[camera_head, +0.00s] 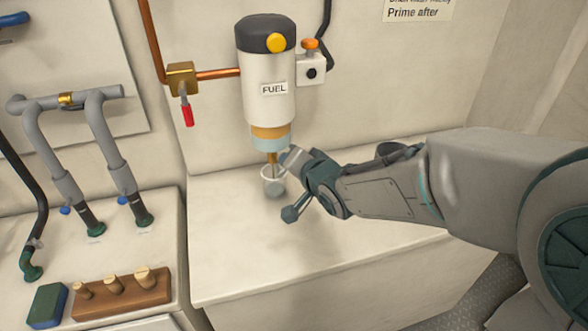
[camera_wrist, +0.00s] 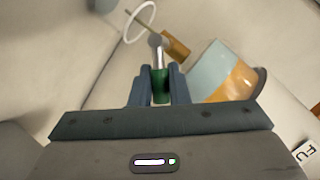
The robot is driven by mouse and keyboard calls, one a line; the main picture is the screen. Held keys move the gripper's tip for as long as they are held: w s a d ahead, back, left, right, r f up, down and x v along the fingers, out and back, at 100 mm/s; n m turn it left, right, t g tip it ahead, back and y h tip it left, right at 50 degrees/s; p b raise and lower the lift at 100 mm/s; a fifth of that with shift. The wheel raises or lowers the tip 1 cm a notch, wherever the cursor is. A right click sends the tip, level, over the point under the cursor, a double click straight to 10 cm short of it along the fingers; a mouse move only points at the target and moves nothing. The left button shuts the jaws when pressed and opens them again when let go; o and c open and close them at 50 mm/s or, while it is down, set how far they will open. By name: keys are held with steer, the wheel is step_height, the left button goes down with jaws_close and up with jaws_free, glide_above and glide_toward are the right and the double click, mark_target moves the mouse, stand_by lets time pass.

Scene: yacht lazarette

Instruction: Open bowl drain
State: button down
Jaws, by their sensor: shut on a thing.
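The white fuel filter (camera_head: 268,85) with a dark cap and yellow knob is on the wall. Its clear bowl (camera_head: 270,138) at the bottom holds amber liquid above a light blue layer; the bowl also shows in the wrist view (camera_wrist: 225,75). A brass drain (camera_wrist: 174,46) comes out under the bowl. My gripper (camera_wrist: 160,82) is shut on the green drain lever (camera_wrist: 161,88), which sits between the fingers on a metal stem. In the head view my gripper (camera_head: 288,160) is just right of the drain. A clear cup (camera_head: 273,187) stands below the drain.
A brass valve (camera_head: 182,80) with a red lever joins the copper pipe left of the filter. The white bench (camera_head: 345,225) is mostly clear. A wooden block with pegs (camera_head: 120,292), a green-blue sponge (camera_head: 47,305) and grey hoses (camera_head: 100,125) are at left.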

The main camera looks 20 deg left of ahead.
steer(key=shift+h, duration=0.3)
steer(key=c, duration=1.4)
jaws_free()
steer(key=shift+r, duration=0.1)
steer(key=shift+r, duration=0.15)
